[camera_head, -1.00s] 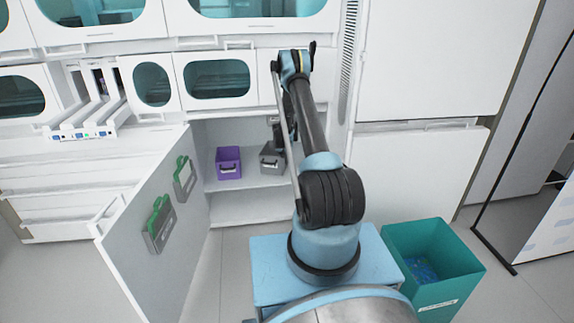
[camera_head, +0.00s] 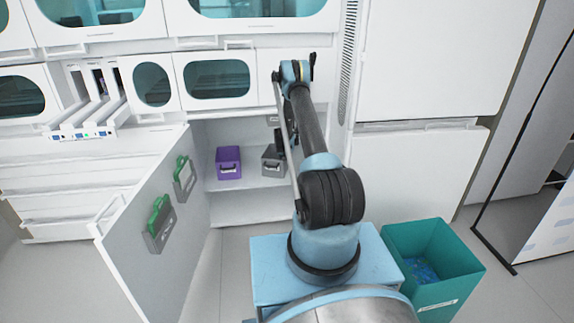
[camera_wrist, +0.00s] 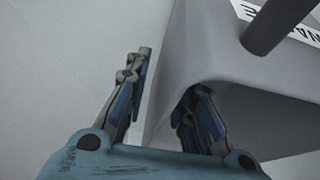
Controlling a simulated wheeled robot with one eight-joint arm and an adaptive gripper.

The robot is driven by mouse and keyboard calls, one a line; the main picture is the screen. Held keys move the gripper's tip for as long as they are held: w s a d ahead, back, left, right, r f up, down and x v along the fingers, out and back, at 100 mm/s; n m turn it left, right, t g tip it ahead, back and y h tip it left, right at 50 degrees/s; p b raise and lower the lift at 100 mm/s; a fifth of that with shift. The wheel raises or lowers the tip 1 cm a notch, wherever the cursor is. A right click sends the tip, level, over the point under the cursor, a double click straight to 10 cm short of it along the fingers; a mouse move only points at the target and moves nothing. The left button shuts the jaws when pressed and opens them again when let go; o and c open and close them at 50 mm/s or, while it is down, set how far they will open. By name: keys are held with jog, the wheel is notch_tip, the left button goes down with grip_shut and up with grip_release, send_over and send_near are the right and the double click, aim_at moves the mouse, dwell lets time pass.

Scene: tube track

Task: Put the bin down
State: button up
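A small grey bin (camera_head: 273,161) with a front handle is at the right side of the open cabinet in the head view, partly hidden by my arm. In the wrist view its grey wall (camera_wrist: 185,50) fills the middle, with a dark handle bar and part of a label at the upper right. My gripper (camera_wrist: 168,75) has one finger along the left of the wall and the other at a dark recess on the right. It appears shut on the bin. My arm hides the gripper in the head view, and contact between the bin's base and the shelf is unclear.
A purple bin (camera_head: 228,162) stands to the left on the cabinet shelf (camera_head: 245,184). The open cabinet door (camera_head: 150,272) carries grey holders with green tops. A teal waste bin (camera_head: 445,285) stands on the floor at right.

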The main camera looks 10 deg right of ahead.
jog(key=shift+r, duration=0.1)
jog(key=shift+v, duration=3.7)
